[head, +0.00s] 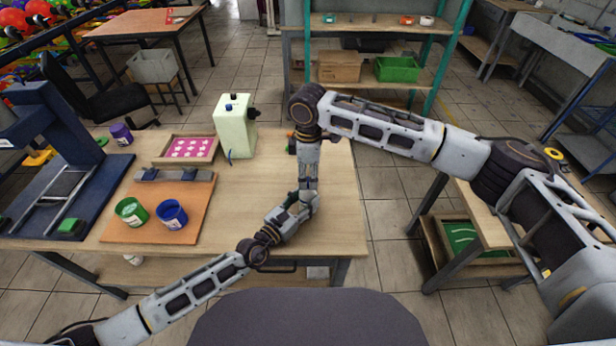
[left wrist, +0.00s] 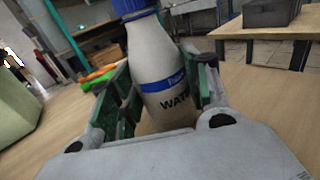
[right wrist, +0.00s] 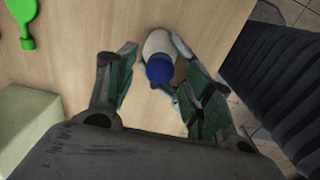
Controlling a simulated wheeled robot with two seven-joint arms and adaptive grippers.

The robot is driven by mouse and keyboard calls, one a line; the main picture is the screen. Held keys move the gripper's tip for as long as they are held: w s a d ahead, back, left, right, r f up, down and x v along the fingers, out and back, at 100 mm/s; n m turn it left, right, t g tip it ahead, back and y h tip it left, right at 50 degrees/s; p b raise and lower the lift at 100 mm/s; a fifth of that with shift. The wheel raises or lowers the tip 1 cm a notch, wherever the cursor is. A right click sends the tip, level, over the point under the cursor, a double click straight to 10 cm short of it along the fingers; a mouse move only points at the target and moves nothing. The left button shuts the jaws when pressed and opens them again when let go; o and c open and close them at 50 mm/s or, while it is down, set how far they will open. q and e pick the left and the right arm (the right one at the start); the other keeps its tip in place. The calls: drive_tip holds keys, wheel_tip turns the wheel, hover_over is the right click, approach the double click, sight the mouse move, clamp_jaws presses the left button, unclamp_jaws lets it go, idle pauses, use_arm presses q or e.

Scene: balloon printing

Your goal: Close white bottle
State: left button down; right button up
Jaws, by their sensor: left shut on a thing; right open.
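The white bottle (left wrist: 163,85) has a blue cap (left wrist: 134,8) at its top and a blue band with lettering. It stands upright on the wooden table between the fingers of my left gripper (left wrist: 160,92), which is shut on its body. In the right wrist view the blue cap (right wrist: 159,70) shows from above, with part of the white bottle (right wrist: 158,43) beside it. My right gripper (right wrist: 160,88) points down over the cap, its fingers open on either side of it. In the head view my arms hide the bottle. I cannot tell how tightly the cap sits.
A pale green box (head: 235,128) stands to the left on the table (head: 335,225). Farther left are a pink patterned tray (head: 189,148), a green pot (head: 131,211), a blue pot (head: 172,213) and a purple pot (head: 121,134). The table's right part is mostly clear.

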wheel_tip(320, 180, up, 10)
drive_tip(key=shift+r, duration=0.2)
idle(0.3)
use_arm(q)
drive_tip(key=c, duration=0.6)
unclamp_jaws()
drive_tip(key=shift+s+a, duration=0.1)
drive_tip(key=shift+v, duration=5.9)
drive_tip(key=shift+s, duration=0.15)
use_arm(e)
drive_tip(key=shift+s+f, duration=0.1)
